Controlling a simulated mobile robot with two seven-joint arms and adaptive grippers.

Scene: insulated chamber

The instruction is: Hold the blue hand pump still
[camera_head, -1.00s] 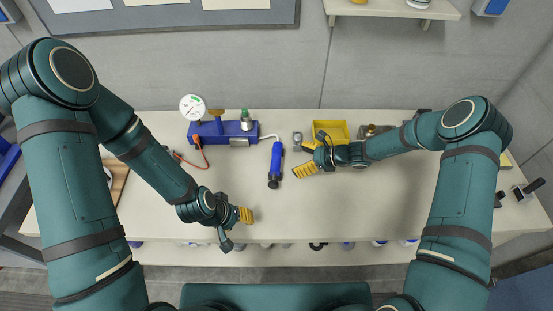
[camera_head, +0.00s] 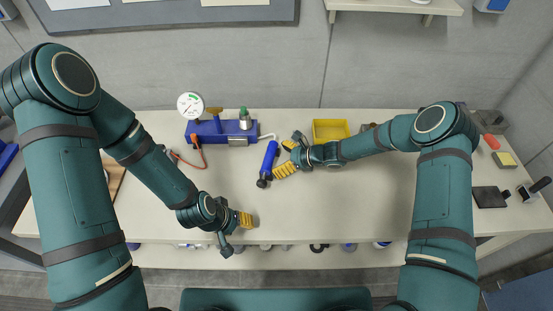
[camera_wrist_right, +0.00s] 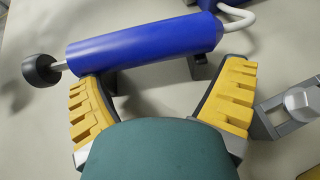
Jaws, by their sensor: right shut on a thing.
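The blue hand pump (camera_head: 269,158) lies tilted on the bench, with its black knob (camera_head: 262,183) toward the front edge. A pale hose joins its far end to the blue base (camera_head: 222,132) with a round gauge. My right gripper (camera_head: 281,159) is at the pump's right side, its yellow fingers against the barrel. In the right wrist view the blue barrel (camera_wrist_right: 150,47) spans both yellow fingertips, which stand well apart; the contact underneath is partly hidden. My left gripper (camera_head: 244,218) is low over the bench near the front edge, away from the pump; its finger gap is unclear.
A yellow bin (camera_head: 331,126) stands just behind my right gripper. A grey metal block with a bolt (camera_wrist_right: 298,103) is close beside the right finger in the wrist view. The bench's middle front is clear.

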